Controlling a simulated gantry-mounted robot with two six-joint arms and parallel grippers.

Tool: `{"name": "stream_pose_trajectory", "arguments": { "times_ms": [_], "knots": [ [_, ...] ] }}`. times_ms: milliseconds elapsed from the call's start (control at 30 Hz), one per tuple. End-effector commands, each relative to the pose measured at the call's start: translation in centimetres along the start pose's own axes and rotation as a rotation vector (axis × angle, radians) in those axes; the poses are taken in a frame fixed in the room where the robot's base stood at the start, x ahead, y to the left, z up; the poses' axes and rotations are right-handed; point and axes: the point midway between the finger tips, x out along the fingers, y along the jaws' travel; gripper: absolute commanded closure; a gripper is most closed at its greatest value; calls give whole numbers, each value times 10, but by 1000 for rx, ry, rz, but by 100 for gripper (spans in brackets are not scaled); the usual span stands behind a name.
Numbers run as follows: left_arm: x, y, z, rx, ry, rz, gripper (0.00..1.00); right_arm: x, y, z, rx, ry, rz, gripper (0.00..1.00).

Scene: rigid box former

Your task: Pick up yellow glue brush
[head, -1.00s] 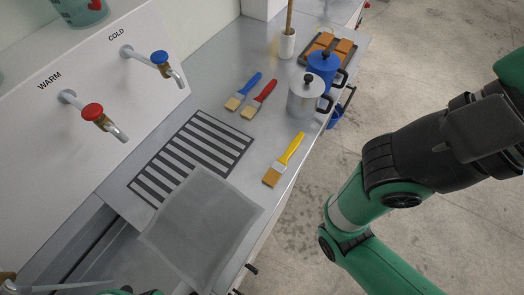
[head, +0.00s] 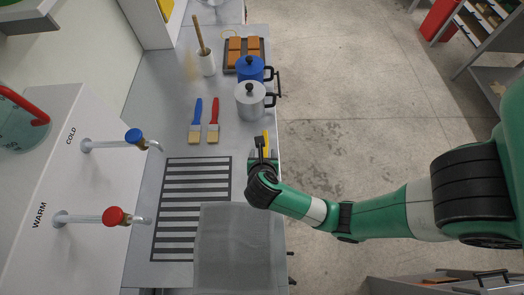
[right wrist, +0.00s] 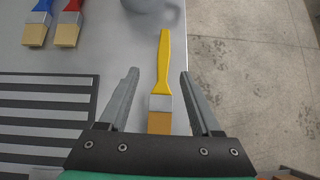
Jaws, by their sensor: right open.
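The yellow glue brush (right wrist: 164,68) lies on the metal counter (right wrist: 106,60) close to its right edge, handle pointing away and tan bristles toward me. In the right wrist view my right gripper (right wrist: 160,74) is open, with one finger on each side of the brush and gaps on both sides. In the head view my right gripper (head: 262,150) is over the brush and hides most of it; only a bit of yellow (head: 266,137) shows. My left gripper is not in view.
A blue brush (head: 196,120) and a red brush (head: 213,120) lie to the left. A grey pot (head: 250,101) and a blue pot (head: 249,68) stand beyond. A striped mat (head: 165,215) and a grey mesh sheet (head: 235,250) lie nearer. Floor is beyond the counter edge.

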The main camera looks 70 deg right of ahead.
Motion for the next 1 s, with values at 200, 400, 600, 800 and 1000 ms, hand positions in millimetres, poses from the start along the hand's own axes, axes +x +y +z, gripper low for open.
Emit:
{"name": "stream_pose_trajectory", "arguments": {
  "times_ms": [200,400,600,800,1000],
  "knots": [
    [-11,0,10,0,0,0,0,40,-1,-1,2,0,-1,35],
    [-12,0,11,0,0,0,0,46,-1,0,0,-1,0,35],
    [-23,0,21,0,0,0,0,78,-8,1,3,-1,-3,35],
    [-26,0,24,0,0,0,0,95,-7,3,2,-1,1,35],
    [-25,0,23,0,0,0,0,94,-7,3,1,-1,2,40]
  ]
}}
